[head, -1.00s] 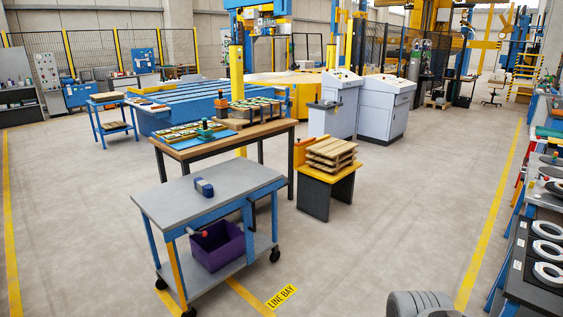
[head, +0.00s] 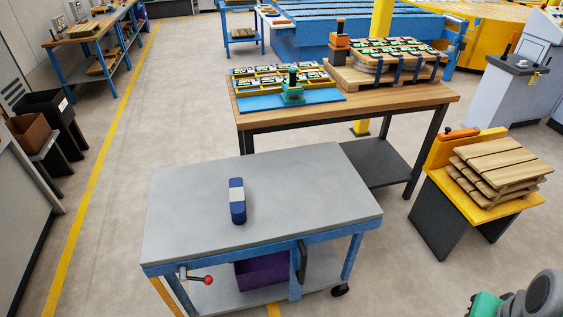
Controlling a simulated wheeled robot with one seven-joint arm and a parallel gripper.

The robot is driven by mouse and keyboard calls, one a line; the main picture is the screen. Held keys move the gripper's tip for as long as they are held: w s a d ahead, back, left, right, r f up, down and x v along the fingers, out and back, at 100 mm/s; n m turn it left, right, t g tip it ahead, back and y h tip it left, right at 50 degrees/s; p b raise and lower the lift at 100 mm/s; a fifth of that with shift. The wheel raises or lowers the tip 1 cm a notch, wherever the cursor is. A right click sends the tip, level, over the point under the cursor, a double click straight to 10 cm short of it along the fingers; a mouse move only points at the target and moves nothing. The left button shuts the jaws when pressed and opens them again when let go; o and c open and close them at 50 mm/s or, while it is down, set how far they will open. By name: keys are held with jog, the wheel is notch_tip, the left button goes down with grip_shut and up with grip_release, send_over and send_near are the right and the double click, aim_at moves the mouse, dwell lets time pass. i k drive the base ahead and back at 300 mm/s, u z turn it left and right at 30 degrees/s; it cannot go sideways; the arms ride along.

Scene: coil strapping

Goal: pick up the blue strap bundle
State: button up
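The blue strap bundle (head: 238,212) is a small dark blue block with a pale grey band around its middle. It lies on the grey top of a blue-framed trolley (head: 310,190), left of the top's middle, with clear surface all around it. Nothing touches it from above. My gripper's fingers do not show. Only a grey rounded piece of my arm and a green part beside it show at the lower right corner, well away from the bundle.
A purple bin (head: 262,271) sits on the trolley's lower shelf. A red-knobbed lever (head: 198,279) sticks out at the front left. Behind stands a wooden workbench (head: 370,108) with card-like parts and strapped stacks. A yellow-topped stand (head: 452,195) holds wooden pallets at right.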

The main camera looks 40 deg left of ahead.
aim_at(237, 198)
jog(key=i, duration=1)
jog(key=u, duration=4.4)
jog(key=i, duration=0.5)
